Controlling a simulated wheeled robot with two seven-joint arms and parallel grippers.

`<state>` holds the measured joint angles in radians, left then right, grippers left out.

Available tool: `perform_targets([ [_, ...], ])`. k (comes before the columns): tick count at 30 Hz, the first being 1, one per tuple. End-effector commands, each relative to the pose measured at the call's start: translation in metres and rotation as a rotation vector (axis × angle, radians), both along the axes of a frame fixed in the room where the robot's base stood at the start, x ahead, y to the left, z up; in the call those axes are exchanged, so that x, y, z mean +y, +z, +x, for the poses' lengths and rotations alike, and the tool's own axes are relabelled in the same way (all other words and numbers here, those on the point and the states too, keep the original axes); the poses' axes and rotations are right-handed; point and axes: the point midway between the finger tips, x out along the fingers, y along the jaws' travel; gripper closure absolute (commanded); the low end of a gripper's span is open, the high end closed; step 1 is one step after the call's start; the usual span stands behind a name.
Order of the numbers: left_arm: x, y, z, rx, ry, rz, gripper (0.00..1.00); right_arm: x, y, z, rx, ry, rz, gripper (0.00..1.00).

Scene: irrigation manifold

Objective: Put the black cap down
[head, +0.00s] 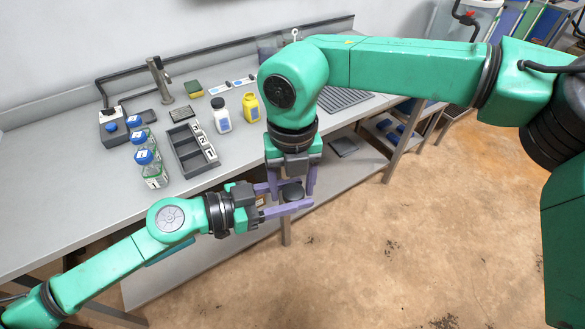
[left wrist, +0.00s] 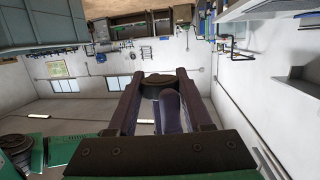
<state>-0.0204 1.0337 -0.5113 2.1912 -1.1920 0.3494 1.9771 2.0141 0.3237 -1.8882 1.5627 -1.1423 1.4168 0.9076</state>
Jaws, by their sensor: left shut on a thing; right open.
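The black cap (head: 292,191) is a small dark round piece held above the floor, just off the front edge of the bench. My left gripper (head: 289,199) comes in from the left and is shut on it. In the left wrist view the cap (left wrist: 158,80) sits between the far ends of my left fingers. My right gripper (head: 291,181) points down from above, open, with its purple fingers on either side of the cap. I cannot tell whether they touch it. One finger seems to show in the left wrist view below the cap.
The grey bench (head: 85,208) holds several blue-capped bottles (head: 151,169), a grey compartment tray (head: 183,160), a white bottle (head: 221,116), a yellow bottle (head: 251,106), a sponge (head: 194,89) and a tap (head: 159,78). Bare bench lies along the front left.

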Motion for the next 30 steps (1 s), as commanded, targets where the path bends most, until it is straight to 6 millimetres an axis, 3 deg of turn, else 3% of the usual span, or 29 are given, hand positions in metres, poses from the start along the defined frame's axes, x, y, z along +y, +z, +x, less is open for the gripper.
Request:
perform_targets([
  [6, 0.0000, 0.0000, 0.0000, 0.000, 0.000, 0.000, 1.00, 0.0002, -0.0011, 0.0000, 0.000, 0.000, 0.001, 0.33],
  [7, 0.0000, 0.0000, 0.0000, 0.000, 0.000, 0.000, 1.00, 0.0002, -0.0011, 0.0000, 0.000, 0.000, 0.001, 0.41],
  [9, 0.0000, 0.0000, 0.0000, 0.000, 0.000, 0.000, 1.00, 0.0002, -0.0010, 0.0000, 0.000, 0.000, 0.001, 0.68],
  [12, -0.0001, 0.0001, -0.0001, 0.000, 0.000, 0.000, 1.00, 0.0008, -0.0007, -0.0003, 0.000, 0.001, 0.002, 1.00],
  [14, -0.0001, 0.0002, -0.0002, 0.000, 0.000, 0.000, 1.00, 0.0010, -0.0006, -0.0004, 0.001, 0.001, 0.003, 1.00],
  [15, -0.0003, 0.0002, -0.0002, 0.000, -0.001, 0.000, 0.46, 0.0013, -0.0004, -0.0006, 0.001, 0.002, 0.004, 1.00],
  [18, -0.0003, 0.0002, -0.0002, 0.000, -0.001, -0.001, 0.15, 0.0012, -0.0004, -0.0004, 0.001, 0.001, 0.004, 1.00],
  [30, 0.0048, -0.0002, -0.0026, 0.005, 0.001, 0.000, 0.15, 0.0003, -0.0006, 0.0000, 0.000, 0.000, 0.001, 1.00],
])
